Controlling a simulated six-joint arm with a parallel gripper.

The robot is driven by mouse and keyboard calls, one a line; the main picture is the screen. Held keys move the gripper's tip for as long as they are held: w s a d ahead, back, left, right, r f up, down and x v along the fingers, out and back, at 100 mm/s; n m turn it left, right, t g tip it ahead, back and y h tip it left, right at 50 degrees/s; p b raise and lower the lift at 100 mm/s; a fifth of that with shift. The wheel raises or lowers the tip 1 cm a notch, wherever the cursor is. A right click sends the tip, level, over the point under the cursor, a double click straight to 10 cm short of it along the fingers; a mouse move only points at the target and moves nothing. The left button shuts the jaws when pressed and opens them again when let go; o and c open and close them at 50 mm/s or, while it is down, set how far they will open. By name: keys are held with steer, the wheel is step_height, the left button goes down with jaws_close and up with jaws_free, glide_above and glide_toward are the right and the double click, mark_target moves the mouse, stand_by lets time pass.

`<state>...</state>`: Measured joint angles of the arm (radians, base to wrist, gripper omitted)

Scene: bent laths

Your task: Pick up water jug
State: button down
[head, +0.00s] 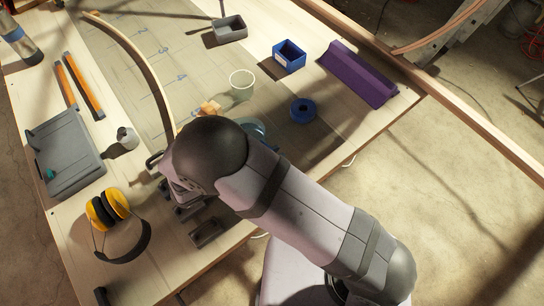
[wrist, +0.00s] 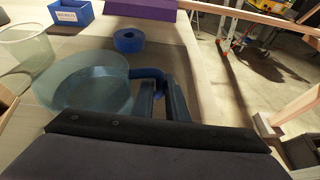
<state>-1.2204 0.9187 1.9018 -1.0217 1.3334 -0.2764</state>
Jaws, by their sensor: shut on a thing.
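The water jug is a see-through bluish round vessel (wrist: 88,84) with a blue handle (wrist: 148,72) on its right side. It stands upright in the wrist view. In the head view only a part of the jug (head: 254,128) shows, as my arm covers the rest. My gripper (wrist: 161,92) is at the jug's right side, with its dark fingers closed on the handle. In the head view the fingers are hidden behind my arm. I cannot tell whether the jug is clear of the table.
A pale green cup (head: 242,85) stands close behind the jug. A blue tape roll (head: 303,109), a blue bin (head: 289,56) and a purple block (head: 358,73) lie farther right. A curved lath (head: 147,73), yellow earmuffs (head: 110,208) and a grey case (head: 66,152) are on the left.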

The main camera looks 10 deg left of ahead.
steer(key=shift+r+b, duration=0.7)
steer(key=shift+r, duration=3)
steer(key=shift+r, duration=0.2)
